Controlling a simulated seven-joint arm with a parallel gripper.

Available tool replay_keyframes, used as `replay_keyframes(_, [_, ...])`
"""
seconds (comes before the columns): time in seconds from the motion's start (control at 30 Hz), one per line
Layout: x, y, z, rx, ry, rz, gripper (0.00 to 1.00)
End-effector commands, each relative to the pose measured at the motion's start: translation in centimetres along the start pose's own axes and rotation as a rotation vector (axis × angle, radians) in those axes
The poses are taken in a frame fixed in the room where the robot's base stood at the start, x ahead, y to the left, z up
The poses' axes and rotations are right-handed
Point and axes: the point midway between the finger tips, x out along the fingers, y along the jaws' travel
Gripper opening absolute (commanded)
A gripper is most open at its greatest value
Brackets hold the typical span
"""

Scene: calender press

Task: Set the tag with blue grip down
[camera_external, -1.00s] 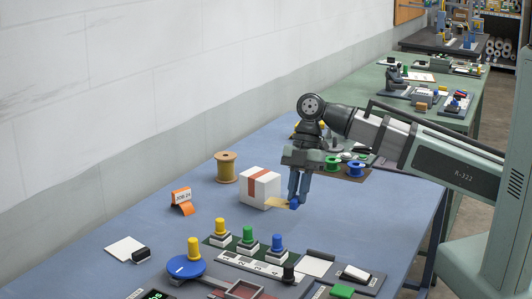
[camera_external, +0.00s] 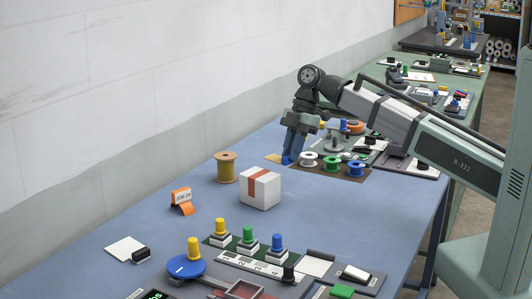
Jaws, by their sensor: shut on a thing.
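The tag is a flat tan plate (camera_external: 272,158) with a blue grip (camera_external: 286,160). My gripper (camera_external: 290,157) points down with its blue-grey fingers shut on the blue grip. The tan plate sticks out to the left of the fingers, low over the blue table (camera_external: 330,207). I cannot tell whether the tag touches the table. The fingers partly hide the grip.
A brown mat with white (camera_external: 308,159), green (camera_external: 332,163) and blue (camera_external: 356,168) spools is just right of my gripper. A white box with a red stripe (camera_external: 260,188) and a tan spool (camera_external: 226,167) stand nearer. Bare table lies between.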

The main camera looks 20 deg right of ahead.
Motion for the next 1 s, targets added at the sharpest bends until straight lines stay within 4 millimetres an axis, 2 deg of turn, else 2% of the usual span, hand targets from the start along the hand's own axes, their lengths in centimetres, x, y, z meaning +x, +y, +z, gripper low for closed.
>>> replay_keyframes(0.03, [-0.5,1.1,1.1,0.023,0.0,0.01,0.0])
replay_keyframes(0.2, [-1.6,3.0,3.7,0.078,0.0,0.034,0.0])
replay_keyframes(0.43, [-1.8,3.9,5.3,0.109,-0.001,0.046,0.0])
replay_keyframes(0.57, [-0.8,3.9,5.8,0.11,-0.001,0.046,0.0])
replay_keyframes(0.8, [2.6,3.8,7.2,0.11,-0.001,0.045,0.0])
replay_keyframes(1.0, [3.9,3.9,7.7,0.108,-0.001,0.047,0.0])
